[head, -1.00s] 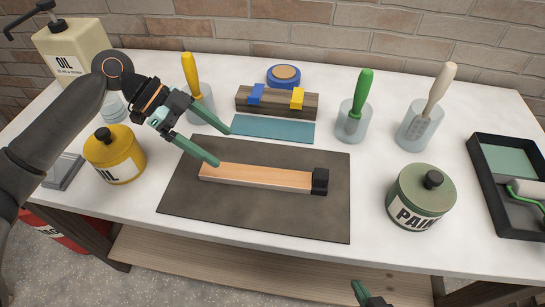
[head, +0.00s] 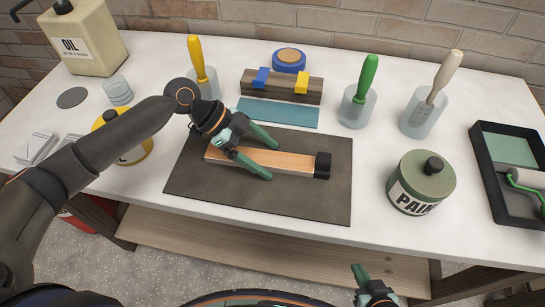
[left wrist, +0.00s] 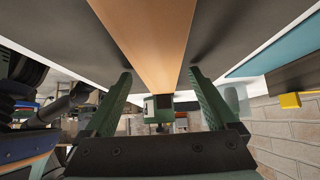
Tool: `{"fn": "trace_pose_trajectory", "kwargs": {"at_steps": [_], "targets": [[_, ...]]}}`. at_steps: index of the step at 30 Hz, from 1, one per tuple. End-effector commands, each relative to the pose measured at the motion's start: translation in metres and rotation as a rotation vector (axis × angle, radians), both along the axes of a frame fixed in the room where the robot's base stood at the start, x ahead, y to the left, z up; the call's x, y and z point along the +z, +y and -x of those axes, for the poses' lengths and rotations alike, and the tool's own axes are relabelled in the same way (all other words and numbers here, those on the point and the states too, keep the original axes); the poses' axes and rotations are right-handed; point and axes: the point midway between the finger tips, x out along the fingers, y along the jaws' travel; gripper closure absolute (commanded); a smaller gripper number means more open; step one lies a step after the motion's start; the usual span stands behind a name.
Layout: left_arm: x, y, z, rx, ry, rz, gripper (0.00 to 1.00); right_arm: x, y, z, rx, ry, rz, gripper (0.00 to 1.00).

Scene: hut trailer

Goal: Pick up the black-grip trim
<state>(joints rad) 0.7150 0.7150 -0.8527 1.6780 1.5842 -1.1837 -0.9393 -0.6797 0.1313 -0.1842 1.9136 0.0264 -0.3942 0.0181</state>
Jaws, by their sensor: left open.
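The black-grip trim (head: 290,160) is a light wooden strip with a black block at its right end. It lies on the dark mat (head: 260,205). In the left wrist view the wooden strip (left wrist: 152,35) runs between the two open fingers (left wrist: 160,95), with a gap on each side. The left end of the strip is partly hidden by my arm in the head view. My right gripper (head: 367,279) shows only in part at the bottom edge, below the table front.
A green paint can (head: 421,183) and a black roller tray (head: 495,205) stand at the right. Cups with a yellow (head: 195,54), green (head: 368,78) and cream handle (head: 445,77) stand behind. A teal sheet (head: 278,112) lies behind the mat. A yellow tin (head: 138,153) sits behind my left arm.

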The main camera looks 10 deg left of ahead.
Motion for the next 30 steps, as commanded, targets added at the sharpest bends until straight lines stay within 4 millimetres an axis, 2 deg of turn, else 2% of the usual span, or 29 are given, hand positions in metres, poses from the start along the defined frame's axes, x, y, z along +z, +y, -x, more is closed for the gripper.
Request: {"fn": "trace_pose_trajectory", "kwargs": {"at_steps": [6,30], "targets": [[-0.0006,-0.0001,0.0000,0.000,0.000,0.000,0.11,0.0000,0.0001,-0.0003,0.000,-0.001,0.000,1.00],[-0.0001,0.0003,0.0000,-0.001,-0.001,-0.001,1.00,0.0005,0.0000,-0.0008,0.000,-0.002,0.000,1.00]]}}
